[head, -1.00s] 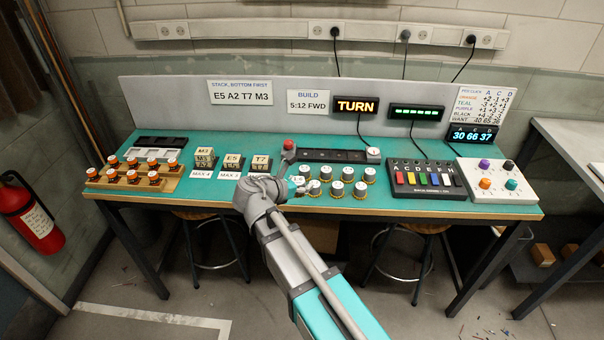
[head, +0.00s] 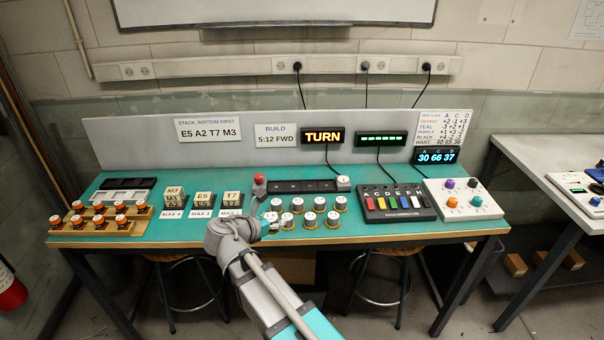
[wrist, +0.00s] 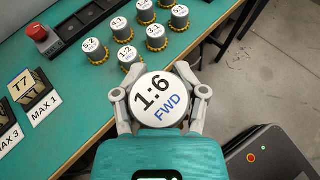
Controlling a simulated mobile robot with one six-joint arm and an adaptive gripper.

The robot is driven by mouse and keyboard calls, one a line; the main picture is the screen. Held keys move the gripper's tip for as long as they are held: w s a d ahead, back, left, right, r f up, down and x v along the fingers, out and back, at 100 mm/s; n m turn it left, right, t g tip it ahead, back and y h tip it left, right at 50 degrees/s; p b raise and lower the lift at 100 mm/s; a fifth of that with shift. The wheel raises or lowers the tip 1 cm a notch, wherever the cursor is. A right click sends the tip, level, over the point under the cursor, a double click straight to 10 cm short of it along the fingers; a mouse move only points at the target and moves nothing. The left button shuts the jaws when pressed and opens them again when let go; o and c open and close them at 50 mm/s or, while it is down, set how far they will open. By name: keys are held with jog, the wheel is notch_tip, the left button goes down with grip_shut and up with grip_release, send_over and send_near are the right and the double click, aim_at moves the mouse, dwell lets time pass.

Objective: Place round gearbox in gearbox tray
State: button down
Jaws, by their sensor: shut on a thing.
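A round gearbox (wrist: 160,98) with a white top marked "1:6 FWD" is between the two fingers of my gripper (wrist: 159,92) in the wrist view. My gripper is shut on it, and its label faces up at the wrist camera. In the head view the held gearbox (head: 270,216) shows small at the bench's front edge, left of several standing gearboxes, with my arm partly covering it. A long dark tray with recesses (head: 300,187) lies behind them, between a red button and a white button. I cannot tell from a label whether this is the gearbox tray.
Several white-topped gearboxes with toothed yellow rims (wrist: 125,56) stand just ahead. The red button (head: 259,186) and stacked blocks (head: 203,203) are to the left. A black panel with coloured keys (head: 397,203) and a knob box (head: 465,199) are to the right.

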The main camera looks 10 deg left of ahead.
jog(key=shift+r+p, duration=1.25)
jog(key=shift+r, duration=0.1)
jog(key=shift+s, duration=0.2)
